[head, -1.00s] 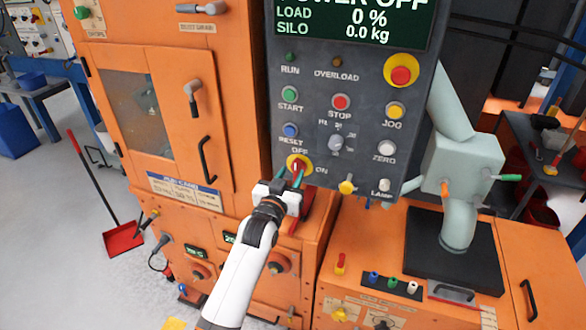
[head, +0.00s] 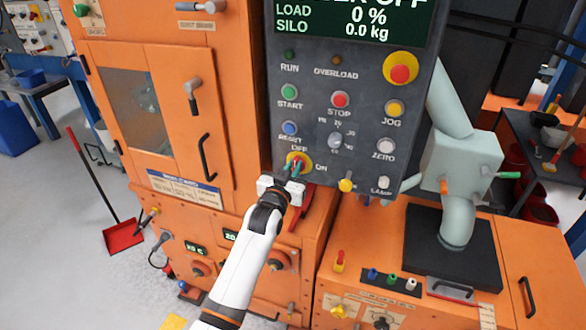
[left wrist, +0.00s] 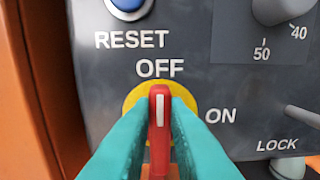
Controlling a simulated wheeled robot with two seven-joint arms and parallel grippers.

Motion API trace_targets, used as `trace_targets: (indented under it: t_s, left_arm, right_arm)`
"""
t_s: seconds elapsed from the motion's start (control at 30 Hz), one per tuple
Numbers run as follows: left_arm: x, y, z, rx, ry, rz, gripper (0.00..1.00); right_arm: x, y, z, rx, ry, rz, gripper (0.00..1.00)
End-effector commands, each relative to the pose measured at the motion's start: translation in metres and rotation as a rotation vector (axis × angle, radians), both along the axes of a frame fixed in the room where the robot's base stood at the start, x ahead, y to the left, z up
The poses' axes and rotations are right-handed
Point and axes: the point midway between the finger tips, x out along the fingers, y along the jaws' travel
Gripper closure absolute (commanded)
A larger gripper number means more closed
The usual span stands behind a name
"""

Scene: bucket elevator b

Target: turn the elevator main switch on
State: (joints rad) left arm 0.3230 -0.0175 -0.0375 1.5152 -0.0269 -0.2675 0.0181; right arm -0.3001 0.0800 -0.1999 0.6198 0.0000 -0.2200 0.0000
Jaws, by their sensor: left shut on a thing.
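The main switch is a red handle on a yellow round plate (head: 304,158), low on the dark control panel (head: 320,100). In the left wrist view the red handle (left wrist: 159,130) stands upright, its white mark pointing up at OFF; ON is printed to its right. My left gripper (head: 293,167) is shut on the red handle, with a teal finger (left wrist: 120,145) on each side of it. The fingers hide part of the yellow plate. The panel's display reads LOAD 0 % and SILO 0.0 kg; its top line is cut off. My right gripper is not in view.
Close above the switch is the blue RESET button (head: 289,129). A yellow knob (head: 347,185) sits to its lower right. An orange cabinet (head: 150,110) stands on the left and a pale green machine (head: 462,170) on the right.

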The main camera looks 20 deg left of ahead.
Motion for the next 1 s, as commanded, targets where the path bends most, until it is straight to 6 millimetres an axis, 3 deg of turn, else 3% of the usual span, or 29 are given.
trace_targets:
  t_s: [0.37,1.0]
  left_arm:
    - [0.000,-0.003,0.000,0.153,-0.003,-0.001,1.00]
    - [0.000,-0.013,-0.006,0.746,-0.023,-0.001,1.00]
  right_arm:
    - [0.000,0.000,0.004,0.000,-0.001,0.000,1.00]
    - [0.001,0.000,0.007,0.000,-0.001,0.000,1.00]
